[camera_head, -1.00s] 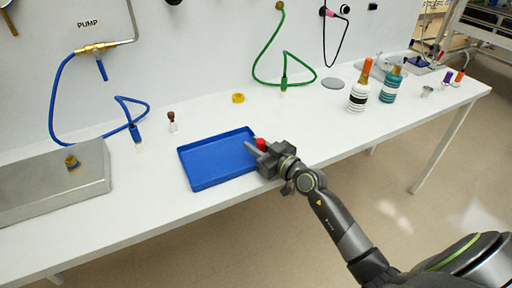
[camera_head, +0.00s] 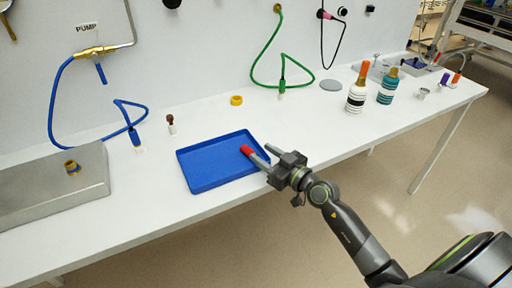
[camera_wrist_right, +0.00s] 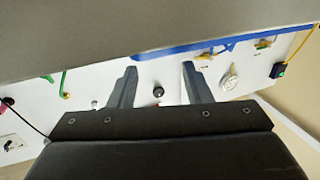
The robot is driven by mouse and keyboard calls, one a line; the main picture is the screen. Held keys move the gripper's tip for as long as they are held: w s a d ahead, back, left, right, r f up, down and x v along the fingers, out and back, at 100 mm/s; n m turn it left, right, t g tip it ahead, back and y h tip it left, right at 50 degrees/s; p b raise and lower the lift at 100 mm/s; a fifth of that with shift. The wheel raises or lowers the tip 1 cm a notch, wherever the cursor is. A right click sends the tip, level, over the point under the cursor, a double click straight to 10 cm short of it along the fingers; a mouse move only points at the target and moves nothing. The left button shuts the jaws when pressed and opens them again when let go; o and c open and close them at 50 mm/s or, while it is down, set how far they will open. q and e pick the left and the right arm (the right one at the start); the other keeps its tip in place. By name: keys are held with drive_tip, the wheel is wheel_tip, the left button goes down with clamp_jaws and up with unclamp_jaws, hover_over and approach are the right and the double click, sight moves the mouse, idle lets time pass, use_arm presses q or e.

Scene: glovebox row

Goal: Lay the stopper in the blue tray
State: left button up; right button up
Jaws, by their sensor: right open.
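A short red piece, which looks like the stopper (camera_head: 246,150), shows over the right part of the blue tray (camera_head: 205,180) in the head view. It appears to lie tilted on the tray floor. My right gripper (camera_head: 260,153) is open at the tray's right edge, its fingers pointing left toward the red piece. In the right wrist view the two fingers (camera_wrist_right: 157,80) stand apart with nothing held between them. The tray's blue edge (camera_wrist_right: 190,47) shows there; I cannot make out the red piece in that view. My left gripper is not in view.
A metal box (camera_head: 50,185) stands at the left of the white bench. A brown-topped vial (camera_head: 171,125) and a yellow ring (camera_head: 236,100) are behind the tray. A white striped bottle (camera_head: 356,95) and a teal bottle (camera_head: 388,88) stand to the right. Bench around the tray is clear.

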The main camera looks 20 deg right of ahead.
drive_tip(key=v, duration=0.7)
drive_tip(key=shift+s+d, duration=0.15)
drive_tip(key=shift+s, duration=0.2)
drive_tip(key=shift+r, duration=0.2)
